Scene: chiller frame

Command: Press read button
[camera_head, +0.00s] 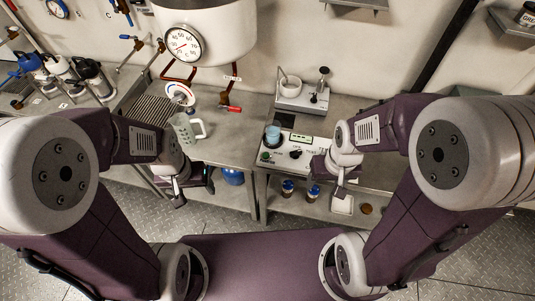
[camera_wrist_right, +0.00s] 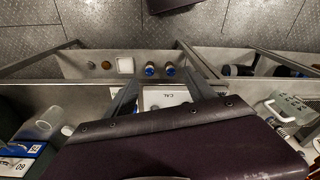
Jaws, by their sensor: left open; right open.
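A white bench instrument (camera_head: 284,158) stands on the right table in the head view, with a small green display (camera_head: 301,138), a dark knob (camera_head: 296,153) and a green button (camera_head: 266,155) on its front. No label reading "read" can be made out. My right gripper (camera_head: 339,190) is open and empty near the instrument's front right. In the right wrist view its two fingers (camera_wrist_right: 164,93) stand apart over a white face (camera_wrist_right: 166,101) marked "CAL"; the dark wrist housing hides much of the rest. My left gripper (camera_head: 180,189) is open near the left table's front edge.
A device with a mortar (camera_head: 290,84) stands behind. Two small blue-topped jars (camera_head: 313,192) and a white square dish (camera_head: 342,205) lie on the lower front ledge. A clear jug (camera_head: 184,130) stands on the left table.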

